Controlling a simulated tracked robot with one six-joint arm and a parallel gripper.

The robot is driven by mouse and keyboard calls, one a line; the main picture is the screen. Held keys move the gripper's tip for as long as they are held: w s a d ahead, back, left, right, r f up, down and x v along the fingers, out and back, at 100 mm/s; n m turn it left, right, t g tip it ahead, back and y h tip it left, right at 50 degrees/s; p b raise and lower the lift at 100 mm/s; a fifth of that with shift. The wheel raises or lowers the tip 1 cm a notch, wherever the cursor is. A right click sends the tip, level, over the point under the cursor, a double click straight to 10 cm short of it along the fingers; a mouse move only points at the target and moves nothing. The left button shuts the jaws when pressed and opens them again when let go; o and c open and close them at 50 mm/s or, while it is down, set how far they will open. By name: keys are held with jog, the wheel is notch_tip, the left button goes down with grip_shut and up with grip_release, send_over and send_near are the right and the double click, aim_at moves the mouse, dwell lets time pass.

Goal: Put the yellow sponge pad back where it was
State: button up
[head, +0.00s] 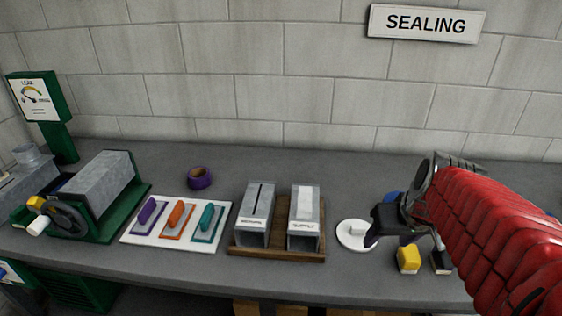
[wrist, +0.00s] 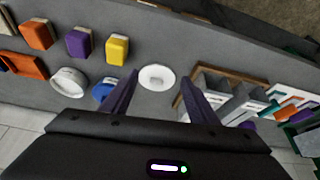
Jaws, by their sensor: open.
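The yellow sponge pad (head: 408,256) rests on the grey bench, below and right of my gripper in the head view. In the wrist view the yellow pad (wrist: 117,50) has a pale band along one side and lies to the left, outside my jaws. My gripper (head: 384,226) is open and empty above the bench; its two dark fingers (wrist: 160,80) show apart in the wrist view. A white round disc (head: 346,241) with a small white piece on it lies left of the yellow pad. It appears between my fingertips in the wrist view (wrist: 145,78).
Purple (wrist: 78,43) and orange (wrist: 36,36) pads lie beyond the yellow one. A blue item (wrist: 103,91) and white ring (wrist: 55,82) sit near. Two metal boxes (head: 253,222) stand on a wooden base (head: 278,251). A white board (head: 134,236) holds three handled tools.

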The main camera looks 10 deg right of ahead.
jog(key=s+a+n, duration=0.1)
jog(key=s+a, duration=0.2)
jog(key=a, duration=0.4)
jog(key=s+a+r+n+y, duration=0.1)
jog(key=s+a, duration=0.2)
jog(key=a, duration=0.5)
jog(key=shift+r+t, duration=0.25)
jog(key=shift+t, duration=0.15)
jog(key=shift+s, duration=0.1)
